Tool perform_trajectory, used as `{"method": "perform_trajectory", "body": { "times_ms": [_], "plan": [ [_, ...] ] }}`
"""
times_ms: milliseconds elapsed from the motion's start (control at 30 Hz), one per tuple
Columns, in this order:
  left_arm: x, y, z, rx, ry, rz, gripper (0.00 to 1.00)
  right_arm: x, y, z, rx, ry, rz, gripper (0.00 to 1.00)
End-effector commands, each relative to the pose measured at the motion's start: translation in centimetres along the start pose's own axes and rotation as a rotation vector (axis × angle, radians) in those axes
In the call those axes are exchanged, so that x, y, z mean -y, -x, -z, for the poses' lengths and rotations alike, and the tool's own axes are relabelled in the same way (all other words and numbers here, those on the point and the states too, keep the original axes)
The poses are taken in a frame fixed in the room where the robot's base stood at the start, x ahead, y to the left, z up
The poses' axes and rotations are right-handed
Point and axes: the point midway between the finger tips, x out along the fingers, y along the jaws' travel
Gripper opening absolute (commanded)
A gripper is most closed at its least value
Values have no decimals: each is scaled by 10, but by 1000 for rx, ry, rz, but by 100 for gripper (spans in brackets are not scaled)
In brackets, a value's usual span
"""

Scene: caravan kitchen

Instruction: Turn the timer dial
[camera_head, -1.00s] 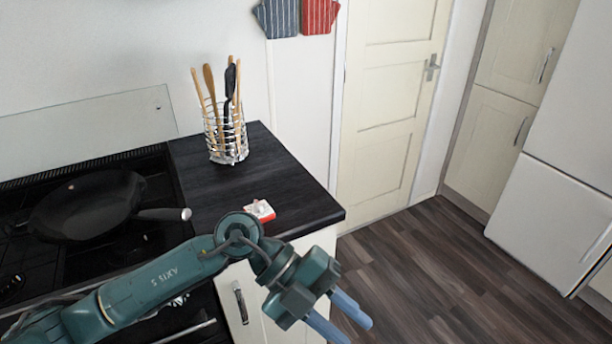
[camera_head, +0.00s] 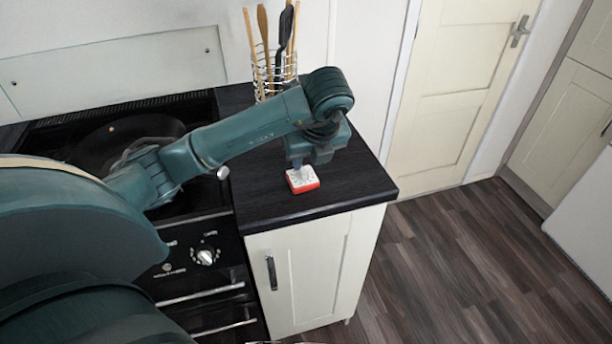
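The timer (camera_head: 302,181), a small red block with a white top face, sits on the dark countertop beside the hob. My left gripper (camera_head: 298,164) points down right over the timer, with its fingertips at or just above the white face. The gripper body hides most of the fingers and the dial, so I cannot tell whether they touch or how far apart the fingers are. My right gripper is out of view.
A wire utensil holder (camera_head: 266,82) stands behind my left arm on the dark countertop (camera_head: 262,205). A black pan (camera_head: 110,140) is on the hob, partly hidden by my arm. The counter's right end is clear, with wooden floor (camera_head: 450,250) beyond.

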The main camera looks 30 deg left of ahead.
Motion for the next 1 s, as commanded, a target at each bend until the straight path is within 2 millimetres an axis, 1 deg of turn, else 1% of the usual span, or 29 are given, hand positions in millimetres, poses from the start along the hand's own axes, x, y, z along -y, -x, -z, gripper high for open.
{"method": "perform_trajectory", "body": {
  "times_ms": [33,100,200,300,467,700,1000],
  "plan": [
    [0,-14,2,-5,1,-3,31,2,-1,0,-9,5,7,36],
    [0,-25,1,-3,1,-2,31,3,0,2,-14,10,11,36],
    [0,-37,0,-1,0,-2,31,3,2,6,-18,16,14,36],
    [0,-46,0,-2,-1,-2,31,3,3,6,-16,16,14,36],
    [0,-53,0,0,-2,1,31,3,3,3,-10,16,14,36],
    [0,-54,0,0,-1,1,30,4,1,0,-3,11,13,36],
    [0,-54,0,-1,-1,1,5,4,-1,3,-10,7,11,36]
  ]
}}
